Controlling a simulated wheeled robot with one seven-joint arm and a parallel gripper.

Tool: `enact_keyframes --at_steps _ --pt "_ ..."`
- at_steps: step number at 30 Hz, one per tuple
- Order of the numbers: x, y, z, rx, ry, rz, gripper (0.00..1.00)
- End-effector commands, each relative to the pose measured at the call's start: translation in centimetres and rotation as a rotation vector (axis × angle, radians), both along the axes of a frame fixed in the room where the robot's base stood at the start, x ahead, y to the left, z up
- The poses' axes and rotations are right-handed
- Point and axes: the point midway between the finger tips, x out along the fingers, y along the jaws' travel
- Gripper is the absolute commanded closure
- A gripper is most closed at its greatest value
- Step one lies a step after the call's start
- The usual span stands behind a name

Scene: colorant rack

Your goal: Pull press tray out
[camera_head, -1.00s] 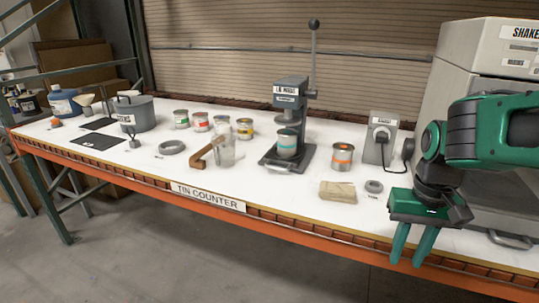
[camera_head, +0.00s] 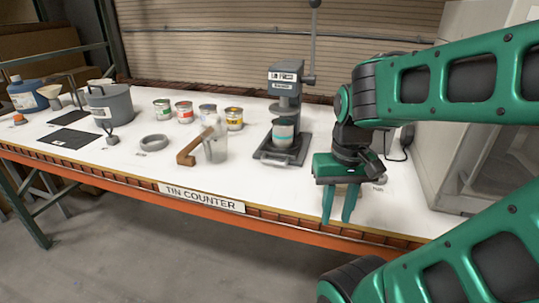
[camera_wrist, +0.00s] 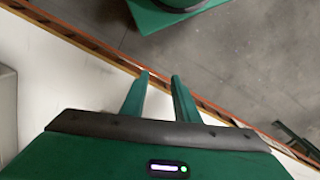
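The lid press (camera_head: 288,95) is a dark grey machine with a long upright lever (camera_head: 313,45) at its right. A teal-banded tin (camera_head: 283,134) stands in it, under the press head. The press tray (camera_head: 276,156) is the low dark plate at the press foot, with a light handle at its front edge. My gripper (camera_head: 341,206) hangs to the right of the tray, near the counter's front edge, fingers down. In the wrist view my gripper (camera_wrist: 159,82) has its two green fingers apart with nothing between them. It touches nothing that I can see.
A clear beaker (camera_head: 216,146) with a brown wooden piece (camera_head: 195,147) stands left of the press. Several tins (camera_head: 184,112), a grey ring (camera_head: 154,142) and a grey pot (camera_head: 111,107) are farther left. The counter's front strip (camera_head: 250,175) before the press is clear.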

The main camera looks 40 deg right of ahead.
Motion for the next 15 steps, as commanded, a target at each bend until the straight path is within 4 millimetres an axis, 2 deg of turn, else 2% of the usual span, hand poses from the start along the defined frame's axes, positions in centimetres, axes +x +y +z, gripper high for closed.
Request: enact_keyframes --at_steps 2,5,12,15 --pt "1.4 -0.2 1.0 -0.014 -0.011 0.063 0.72" --pt "5.2 -1.0 2.9 -0.041 -0.017 0.226 0.72" --pt "17.4 -1.9 8.0 -0.125 -0.028 0.771 0.72" --pt "21.7 -1.5 9.3 -0.153 -0.028 0.961 0.72"
